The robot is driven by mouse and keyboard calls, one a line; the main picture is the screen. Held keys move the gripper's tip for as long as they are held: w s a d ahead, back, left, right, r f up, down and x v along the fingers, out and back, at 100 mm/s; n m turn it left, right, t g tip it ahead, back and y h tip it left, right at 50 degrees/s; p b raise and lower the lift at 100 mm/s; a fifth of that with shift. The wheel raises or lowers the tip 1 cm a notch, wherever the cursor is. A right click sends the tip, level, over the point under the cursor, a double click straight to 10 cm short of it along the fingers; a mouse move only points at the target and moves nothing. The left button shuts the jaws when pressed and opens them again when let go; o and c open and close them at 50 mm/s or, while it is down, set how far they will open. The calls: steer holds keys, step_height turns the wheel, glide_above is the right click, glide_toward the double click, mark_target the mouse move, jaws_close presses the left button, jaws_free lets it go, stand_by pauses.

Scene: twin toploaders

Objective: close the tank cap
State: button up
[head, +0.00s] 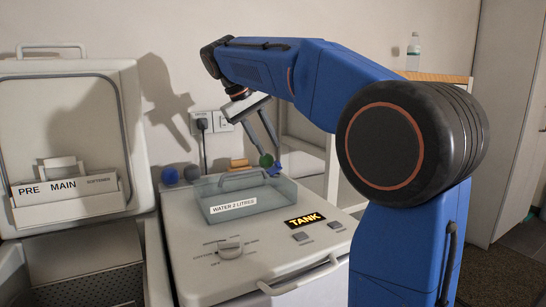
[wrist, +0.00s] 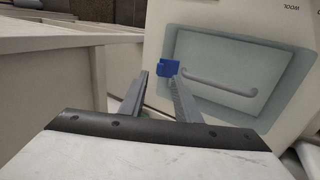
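A translucent grey-blue tank cover (head: 245,202) with a bar handle and a "WATER 2 LITRES" label is on top of the right-hand machine, behind the lit "TANK" sign (head: 304,220). It also shows in the wrist view as a pale panel (wrist: 215,75) with a handle. I cannot tell for sure whether it is open or shut.
A left-hand machine stands open, its lid (head: 70,125) raised and a "PRE MAIN" drawer (head: 66,190) showing. A dial (head: 230,248) and buttons are on the right machine's front panel.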

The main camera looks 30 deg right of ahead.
mark_target(277, 162)
steer(key=shift+x, duration=2.65)
jaws_close()
